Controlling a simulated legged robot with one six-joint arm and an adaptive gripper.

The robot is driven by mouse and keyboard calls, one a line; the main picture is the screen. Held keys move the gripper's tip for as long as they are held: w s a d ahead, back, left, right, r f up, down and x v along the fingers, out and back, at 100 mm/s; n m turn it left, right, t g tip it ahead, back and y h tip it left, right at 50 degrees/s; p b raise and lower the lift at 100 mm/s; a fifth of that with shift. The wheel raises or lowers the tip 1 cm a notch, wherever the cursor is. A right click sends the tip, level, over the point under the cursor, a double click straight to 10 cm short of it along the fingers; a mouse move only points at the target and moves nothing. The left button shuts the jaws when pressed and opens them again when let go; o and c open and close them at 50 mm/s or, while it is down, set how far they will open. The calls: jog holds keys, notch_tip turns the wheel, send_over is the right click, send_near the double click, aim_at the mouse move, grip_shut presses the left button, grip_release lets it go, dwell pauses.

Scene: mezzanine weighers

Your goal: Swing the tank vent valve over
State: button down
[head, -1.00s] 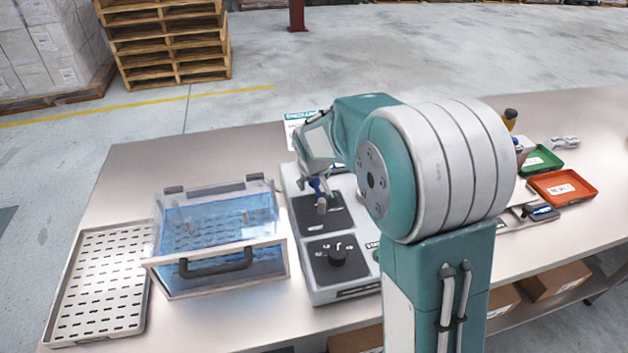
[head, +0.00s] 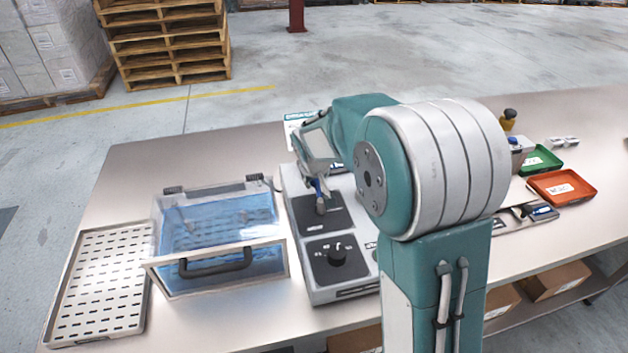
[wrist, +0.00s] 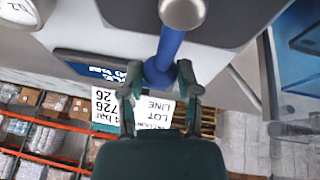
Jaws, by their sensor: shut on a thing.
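The vent valve stands on a dark square panel of the grey control box, with a grey metal hub (head: 321,207) and a blue lever (head: 319,186). In the wrist view the lever (wrist: 170,45) runs down from the round hub (wrist: 182,12). My gripper (wrist: 160,80) is shut on the lever's outer end, one finger on each side. In the head view my gripper (head: 318,178) is partly hidden by my wrist. The clear, blue-tinted tank (head: 205,270) stands left of the control box.
A black rotary knob (head: 337,254) sits on the control box (head: 340,293) in front of the valve. A perforated tray (head: 97,285) lies at far left. Green (head: 540,160) and orange (head: 562,187) trays lie at right. Bare bench lies behind the tank.

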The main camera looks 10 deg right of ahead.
aim_at(346, 207)
jog(key=m, duration=0.1)
jog(key=d+m+h, duration=0.1)
jog(key=d+m+g, duration=0.1)
jog(key=m, duration=0.1)
jog(key=shift+s+d+f+h, duration=0.1)
jog(key=shift+s+f+h, duration=0.05)
jog(key=shift+s+h, duration=0.15)
jog(key=m, duration=0.1)
jog(key=s+d+m+g, duration=0.1)
jog(key=m, duration=0.1)
jog(key=d+m+h, duration=0.1)
jog(key=shift+s+m, duration=0.3)
jog(key=m, duration=0.1)
jog(key=s+d+m+g, duration=0.1)
jog(key=m, duration=0.1)
jog(key=s+m+g, duration=0.1)
jog(key=shift+s+d+m+h, duration=0.1)
jog(key=shift+d+m+h, duration=0.2)
jog(key=shift+h, duration=0.1)
jog(key=shift+s+d+f+m+g, duration=0.1)
jog(key=shift+s+m+g, duration=0.45)
jog(key=shift+m, duration=0.4)
jog(key=shift+s+m+g, duration=0.45)
jog(key=shift+s+m, duration=0.1)
jog(key=shift+m, duration=0.4)
jog(key=shift+c, duration=1.6)
grip_release()
jog(key=shift+w+r, duration=0.1)
jog(key=shift+r, duration=0.15)
